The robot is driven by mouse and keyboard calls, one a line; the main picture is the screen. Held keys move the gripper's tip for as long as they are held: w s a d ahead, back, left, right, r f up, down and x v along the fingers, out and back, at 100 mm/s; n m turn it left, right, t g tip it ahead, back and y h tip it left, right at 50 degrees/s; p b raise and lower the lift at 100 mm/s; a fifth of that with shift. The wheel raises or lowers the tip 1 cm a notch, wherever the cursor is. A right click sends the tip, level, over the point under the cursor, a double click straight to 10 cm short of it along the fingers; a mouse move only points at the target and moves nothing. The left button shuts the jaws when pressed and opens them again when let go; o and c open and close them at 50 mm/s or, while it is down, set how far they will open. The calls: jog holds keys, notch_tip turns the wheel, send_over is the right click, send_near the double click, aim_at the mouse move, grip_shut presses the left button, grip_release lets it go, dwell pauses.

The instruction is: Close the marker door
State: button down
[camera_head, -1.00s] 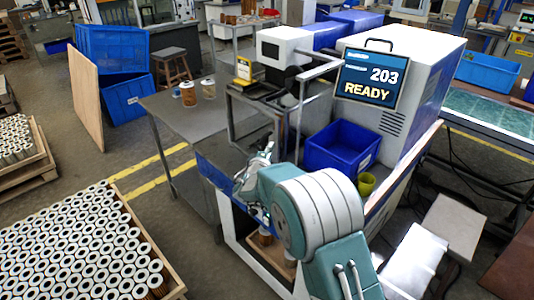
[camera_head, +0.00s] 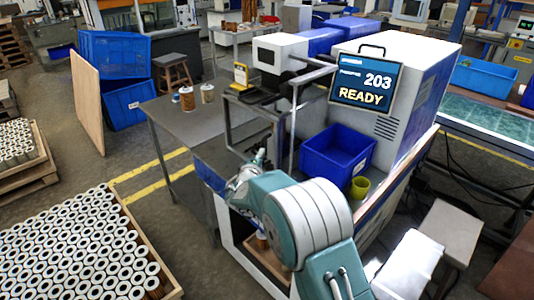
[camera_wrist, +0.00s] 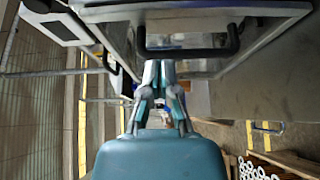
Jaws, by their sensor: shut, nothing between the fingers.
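In the wrist view a pale-edged panel (camera_wrist: 270,12) with a black bar handle (camera_wrist: 190,52) spans the top, just beyond my fingertips. My gripper (camera_wrist: 161,66) is shut and empty, its fingers together below the handle; contact is unclear. In the head view my gripper (camera_head: 258,158) is small, beside the frame, partly hidden by my arm.
A blue bin (camera_head: 337,150) and a yellow-green cup (camera_head: 360,187) sit on the machine's bench. A grey table (camera_head: 180,125) with several cartridges stands left. A crate of white-topped cartridges (camera_head: 75,245) fills the lower left. Floor between crate and table is free.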

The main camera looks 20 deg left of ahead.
aim_at(290, 164)
jog(key=s+d, duration=0.1)
jog(key=d, duration=0.5)
jog(key=s+d, duration=0.1)
jog(key=d, duration=0.2)
jog(key=shift+s+d+r, duration=0.2)
jog(key=shift+s+d, duration=0.15)
jog(key=s+d+r+m+g+h, duration=0.3)
jog(key=s+d+r+m, duration=0.1)
jog(key=d, duration=0.5)
jog(key=s+d+r+m+g+h, duration=0.2)
jog(key=s+d+r+m+h, duration=0.15)
jog(key=d, duration=0.45)
jog(key=s+d+r+m+g+h, duration=0.3)
jog(key=s+d+m, duration=0.1)
jog(key=d, duration=0.5)
jog(key=s+d+m+g+y, duration=0.2)
jog(key=s+m+g+y, duration=0.1)
jog(key=s, duration=0.7)
jog(key=s+d+m+g+y, duration=0.2)
jog(key=s+d+y, duration=0.1)
jog(key=s, duration=0.8)
jog(key=s+a+m+y, duration=0.1)
jog(key=s+a+y, duration=0.2)
jog(key=s+a, duration=0.1)
jog(key=shift+s+a+f+t, duration=0.2)
jog(key=shift+s+f+t, duration=0.15)
jog(key=shift+s, duration=0.55)
